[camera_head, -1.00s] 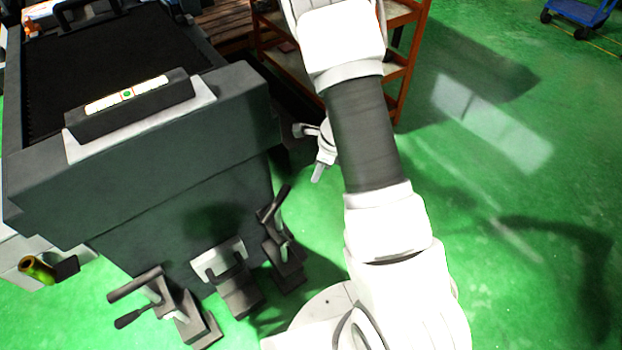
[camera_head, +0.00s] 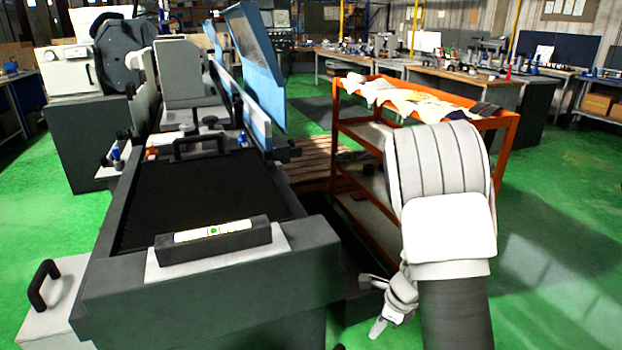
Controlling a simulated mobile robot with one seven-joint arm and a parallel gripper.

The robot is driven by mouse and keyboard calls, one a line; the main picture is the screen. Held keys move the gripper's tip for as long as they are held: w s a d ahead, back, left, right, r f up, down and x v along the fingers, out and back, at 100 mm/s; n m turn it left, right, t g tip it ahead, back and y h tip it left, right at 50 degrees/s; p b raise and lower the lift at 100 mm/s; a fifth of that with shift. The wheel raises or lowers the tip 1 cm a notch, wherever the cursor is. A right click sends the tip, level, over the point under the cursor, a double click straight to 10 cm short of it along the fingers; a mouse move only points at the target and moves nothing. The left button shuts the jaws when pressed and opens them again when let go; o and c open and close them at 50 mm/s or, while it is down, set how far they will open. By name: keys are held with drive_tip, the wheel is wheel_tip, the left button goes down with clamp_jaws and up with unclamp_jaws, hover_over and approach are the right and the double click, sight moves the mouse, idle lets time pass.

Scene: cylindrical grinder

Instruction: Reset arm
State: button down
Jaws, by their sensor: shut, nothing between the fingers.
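My arm (camera_head: 440,225) stands at the right of the head view, bent at a ribbed white joint, with a dark link below it. My gripper (camera_head: 379,327) shows small at the arm's left side, pointing down. It is shut and holds nothing. It hangs beside the right front of the grinder, apart from it as far as the picture shows. Part of the gripper's mount is hidden behind the arm.
The grinder's dark table (camera_head: 210,200) fills the left, with a level-like block (camera_head: 213,240) at its front. An orange shelf cart (camera_head: 352,185) with cloths stands close behind my arm. Workbenches (camera_head: 450,85) line the back. Green floor is clear at right.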

drive_tip(key=s+a+r+n, duration=0.2)
drive_tip(key=r+n, duration=0.2)
drive_tip(key=r, duration=0.2)
drive_tip(key=s+a+r+n+t+y, duration=0.1)
drive_tip(key=s+a+r+n, duration=0.15)
drive_tip(key=r, duration=0.45)
drive_tip(key=s+a+r+n, duration=0.1)
drive_tip(key=s+r+n, duration=0.1)
drive_tip(key=r+n, duration=0.35)
drive_tip(key=s+d+r+n+t+h, duration=0.2)
drive_tip(key=s+r+n+t+h, duration=0.1)
drive_tip(key=s+r+n, duration=0.95)
wheel_tip(320, 180, up, 13)
drive_tip(key=s+m+p, duration=0.1)
drive_tip(key=s+p, duration=0.1)
drive_tip(key=p, duration=1.3)
drive_tip(key=shift+s+r+h, duration=0.15)
drive_tip(key=shift+r+h, duration=0.05)
drive_tip(key=shift+h, duration=0.1)
drive_tip(key=shift+a, duration=0.1)
